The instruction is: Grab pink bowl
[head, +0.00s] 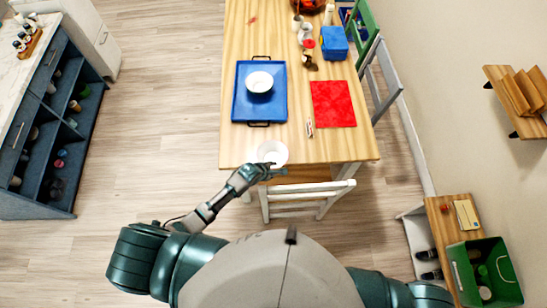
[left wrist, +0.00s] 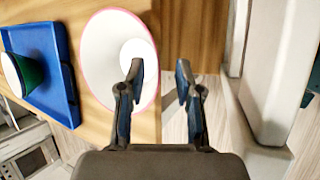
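The pink bowl is white inside with a thin pink rim. In the head view it (head: 272,152) stands at the near edge of the wooden table. In the left wrist view it (left wrist: 98,65) fills the upper middle. My left gripper (head: 270,170) is at the bowl's near side. In the left wrist view my left gripper (left wrist: 159,72) is open, with one finger in front of the bowl's inside and the other past its rim. The rim appears between the fingertips; contact cannot be told. My right gripper is not in view.
A blue tray (head: 240,108) holding another white bowl (head: 260,82) lies farther back on the table (head: 305,140). A red mat (head: 333,104) lies to the right. A white chair (head: 306,197) stands against the near edge, right of my left gripper.

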